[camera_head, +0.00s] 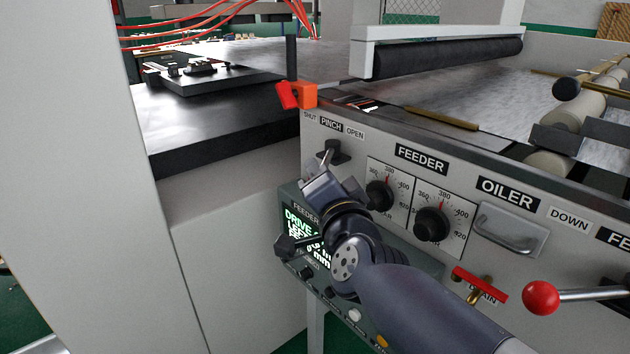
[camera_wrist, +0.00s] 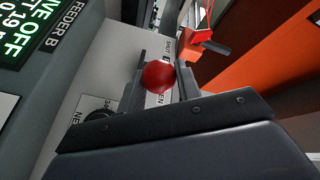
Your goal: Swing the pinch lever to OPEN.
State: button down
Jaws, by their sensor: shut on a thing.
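The pinch lever's dark pivot (camera_head: 334,150) sits on the feeder panel below the SHUT, PINCH and OPEN labels (camera_head: 331,125). My gripper (camera_head: 318,174) is just below and left of that pivot, at the panel face. In the wrist view, the lever's round red knob (camera_wrist: 158,77) sits between the two fingers of my gripper (camera_wrist: 160,84), which are shut on it. The knob is hidden behind the gripper in the head view. The lever seems to lean down and left from its pivot; its exact setting is hard to tell.
Two dials (camera_head: 379,195) lie close right of my gripper, with a metal handle (camera_head: 510,230) beyond. A green-lit display box (camera_head: 303,232) is under my wrist. An orange block (camera_head: 303,95) stands at the panel's upper corner. A red-knobbed lever (camera_head: 541,297) juts out at right.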

jog(key=shift+d+f, duration=0.25)
jog(key=shift+f, duration=0.1)
jog(key=c, duration=1.4)
grip_release()
jog(key=shift+w, duration=0.1)
jog(key=o, duration=0.4)
jog(key=shift+w, duration=0.15)
jog(key=shift+c, duration=0.2)
jog(key=shift+r, duration=0.1)
jog(key=shift+a, duration=0.1)
